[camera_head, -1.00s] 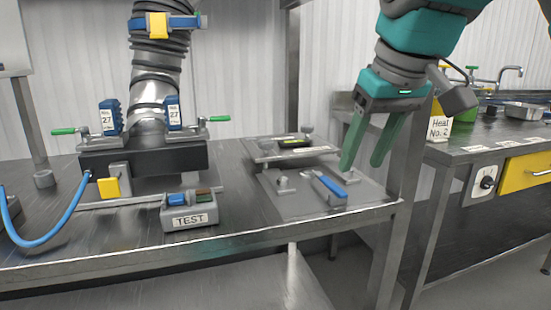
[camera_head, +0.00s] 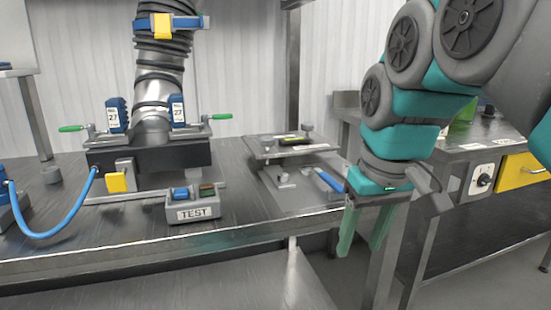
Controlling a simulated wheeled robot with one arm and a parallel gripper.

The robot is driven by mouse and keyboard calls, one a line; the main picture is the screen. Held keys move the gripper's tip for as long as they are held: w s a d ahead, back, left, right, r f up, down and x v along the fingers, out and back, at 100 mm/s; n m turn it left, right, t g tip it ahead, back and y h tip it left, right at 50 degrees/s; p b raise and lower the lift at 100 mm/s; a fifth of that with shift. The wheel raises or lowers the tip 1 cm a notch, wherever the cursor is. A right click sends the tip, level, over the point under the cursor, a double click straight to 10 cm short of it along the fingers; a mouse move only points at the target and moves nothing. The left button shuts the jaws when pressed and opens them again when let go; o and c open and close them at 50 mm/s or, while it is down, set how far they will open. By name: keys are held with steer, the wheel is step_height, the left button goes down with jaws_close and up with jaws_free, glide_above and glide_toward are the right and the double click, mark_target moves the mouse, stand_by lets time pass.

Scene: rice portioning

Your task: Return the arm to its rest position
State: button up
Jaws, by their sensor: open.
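My gripper (camera_head: 358,248) hangs at the end of my teal and grey arm, right of the picture's middle. Its two green fingers point down and stand apart, with nothing seen between them. The fingers are in front of the right end of the metal workbench (camera_head: 110,256), by the gap to the counter on the right. My arm is folded, with its links bunched at the upper right. It hides part of the counter behind it.
A TEST box (camera_head: 195,213) sits at the bench's front edge, near a clamp fixture (camera_head: 150,157) under a ribbed duct (camera_head: 160,60). A blue-handled tool (camera_head: 329,180) lies by a small plate. A counter with a yellow drawer (camera_head: 522,175) stands right.

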steer(key=s+d+f+m+g, duration=0.1)
steer(key=s+f+g, duration=0.1)
steer(key=s+f, duration=0.6)
steer(key=s+d+f+m+g, duration=0.1)
steer(key=s+f, duration=0.8)
steer(key=f, duration=0.7)
steer(key=shift+s+f+m+g+h, duration=0.3)
steer(key=shift+g, duration=0.1)
